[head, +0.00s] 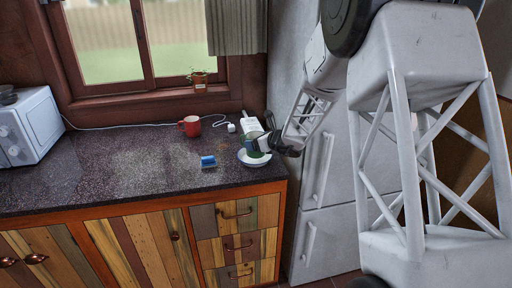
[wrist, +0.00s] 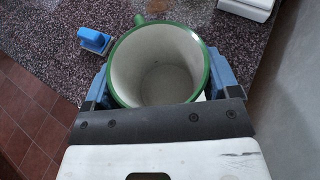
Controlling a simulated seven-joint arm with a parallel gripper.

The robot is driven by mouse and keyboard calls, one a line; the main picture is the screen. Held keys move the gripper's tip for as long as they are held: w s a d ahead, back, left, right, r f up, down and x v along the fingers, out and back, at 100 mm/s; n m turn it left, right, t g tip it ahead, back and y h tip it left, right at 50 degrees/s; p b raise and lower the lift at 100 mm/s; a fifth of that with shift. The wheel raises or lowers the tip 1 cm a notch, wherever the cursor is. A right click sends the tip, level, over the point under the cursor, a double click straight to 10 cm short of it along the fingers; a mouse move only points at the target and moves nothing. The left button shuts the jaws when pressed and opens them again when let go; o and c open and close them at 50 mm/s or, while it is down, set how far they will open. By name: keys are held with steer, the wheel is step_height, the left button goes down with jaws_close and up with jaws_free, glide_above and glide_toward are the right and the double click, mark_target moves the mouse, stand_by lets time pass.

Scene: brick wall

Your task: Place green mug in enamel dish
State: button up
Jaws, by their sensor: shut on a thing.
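The green mug (wrist: 158,75) has a green rim and a pale, empty inside. In the wrist view it sits between the blue finger pads of my gripper (wrist: 158,80), which is shut on it, with its handle pointing away. In the head view my gripper (head: 256,143) is at the right end of the counter, and part of the mug (head: 255,153) shows low over the white enamel dish (head: 254,162). The mug and gripper cover part of the dish. I cannot tell whether the mug touches it. In the wrist view the mug hides nearly all of the dish.
A red mug (head: 190,126) stands further back. A white appliance (head: 252,126) is behind the dish, and a fridge (head: 325,190) stands to the right. The counter's middle (head: 130,160) is clear.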

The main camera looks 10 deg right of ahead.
steer(key=shift+w+d+f, duration=0.1)
steer(key=shift+w+f, duration=0.05)
steer(key=shift+w, duration=1.1)
steer(key=shift+f, duration=1.7)
steer(key=shift+f, duration=0.2)
steer(key=o, duration=0.9)
steer(key=shift+o, duration=0.2)
steer(key=shift+r, duration=0.15)
steer(key=shift+v, duration=0.8)
steer(key=v, duration=1)
steer(key=shift+s+r, duration=0.15)
